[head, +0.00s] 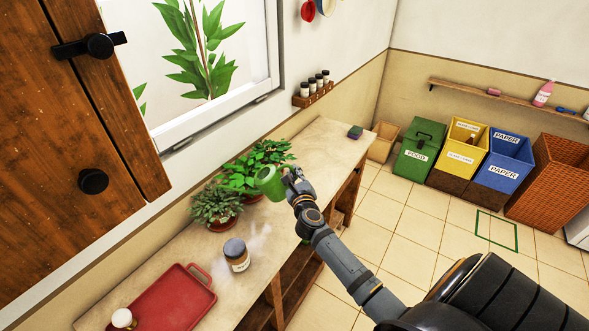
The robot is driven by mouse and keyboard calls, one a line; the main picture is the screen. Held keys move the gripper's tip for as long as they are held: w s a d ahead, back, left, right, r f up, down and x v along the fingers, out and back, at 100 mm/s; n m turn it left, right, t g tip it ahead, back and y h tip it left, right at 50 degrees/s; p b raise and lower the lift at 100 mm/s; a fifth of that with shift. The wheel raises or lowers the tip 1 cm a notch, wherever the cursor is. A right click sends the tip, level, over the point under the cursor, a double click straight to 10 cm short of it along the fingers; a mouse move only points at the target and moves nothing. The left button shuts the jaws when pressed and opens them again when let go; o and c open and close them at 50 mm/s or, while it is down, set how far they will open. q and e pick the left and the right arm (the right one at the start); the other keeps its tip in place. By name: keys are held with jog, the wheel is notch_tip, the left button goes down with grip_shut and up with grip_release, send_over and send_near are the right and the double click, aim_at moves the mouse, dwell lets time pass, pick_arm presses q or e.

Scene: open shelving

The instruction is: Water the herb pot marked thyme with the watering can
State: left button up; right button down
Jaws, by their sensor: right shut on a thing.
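A green watering can (269,182) is at my right gripper (292,178), which is shut on it, probably by the handle. The can is over or just beside the wooden counter, in front of the potted herbs. One pot holds a grey-green bushy herb (214,203) in a terracotta pot. Behind it are bright green leafy herbs (240,172) and another leafy plant (268,153); the can partly hides their pots. I cannot read any herb label, so I cannot tell which is thyme. My left gripper is not in view.
A jar with a dark lid (236,254) and a red tray (172,301) stand on the counter (275,262). A sponge (355,132) lies at its far end. A spice rack (313,95) hangs on the wall. Bins (420,147) stand on the floor at right.

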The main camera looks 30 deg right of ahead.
aim_at(291, 167)
jog(key=shift+n+g, duration=0.3)
jog(key=shift+n, duration=0.6)
jog(key=shift+s+a+r+p, duration=0.1)
jog(key=shift+a+r+p, duration=0.15)
jog(key=shift+r+p, duration=0.65)
jog(key=shift+a+r+p, duration=0.3)
jog(key=shift+r+p, duration=0.15)
jog(key=shift+p, duration=0.8)
jog(key=shift+s+a+r+p, duration=0.1)
jog(key=shift+a+r+p, duration=0.15)
jog(key=shift+r+p, duration=0.65)
jog(key=shift+f, duration=0.15)
